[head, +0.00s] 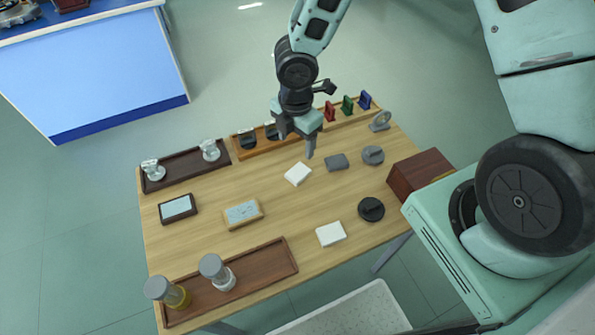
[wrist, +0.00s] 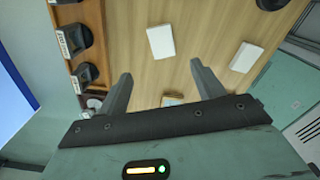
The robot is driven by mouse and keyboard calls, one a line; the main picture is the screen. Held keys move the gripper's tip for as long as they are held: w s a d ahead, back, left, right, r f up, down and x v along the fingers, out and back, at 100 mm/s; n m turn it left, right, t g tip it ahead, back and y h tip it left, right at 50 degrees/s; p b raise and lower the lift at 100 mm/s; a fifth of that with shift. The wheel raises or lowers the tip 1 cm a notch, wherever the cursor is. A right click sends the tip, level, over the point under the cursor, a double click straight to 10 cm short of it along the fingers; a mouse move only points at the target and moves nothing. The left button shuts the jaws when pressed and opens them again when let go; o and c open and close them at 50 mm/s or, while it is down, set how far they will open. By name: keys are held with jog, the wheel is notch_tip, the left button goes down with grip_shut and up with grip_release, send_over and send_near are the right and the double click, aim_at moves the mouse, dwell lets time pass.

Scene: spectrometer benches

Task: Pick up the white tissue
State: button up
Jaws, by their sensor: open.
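Two flat white pieces lie on the wooden table, and I cannot tell for sure which is the tissue. One white piece (head: 298,174) lies near the table's middle, just below my gripper in the head view; it also shows in the wrist view (wrist: 160,41). The other white piece (head: 331,234) lies nearer the front edge, and the wrist view shows it at the right (wrist: 244,57). My gripper (head: 296,144) is open and empty above the table, its fingers apart in the wrist view (wrist: 161,72). It touches neither piece.
A dark grey block (head: 336,162) lies right of the nearer white piece. A grey disc (head: 373,155) and black disc (head: 371,209) are further right, beside a brown box (head: 418,173). A light-blue framed piece (head: 243,214) lies left. Racks line the back; a tray (head: 270,267) holds jars in front.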

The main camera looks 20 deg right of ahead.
send_over(297, 172)
notch_tip(297, 172, down, 6)
jog(key=shift+w+a+r+b, duration=0.1)
jog(key=shift+b, duration=0.25)
jog(key=f, duration=0.2)
jog(key=f+b, duration=0.1)
jog(key=f, duration=0.2)
jog(key=shift+s+f, duration=0.2)
jog(key=shift+f, duration=0.15)
jog(key=c, duration=1.1)
jog(key=shift+r, duration=0.1)
notch_tip(297, 172, up, 10)
jog(key=shift+f+p, duration=0.1)
jog(key=shift+p, duration=1.05)
jog(key=o, duration=0.4)
jog(key=shift+c, duration=1.4)
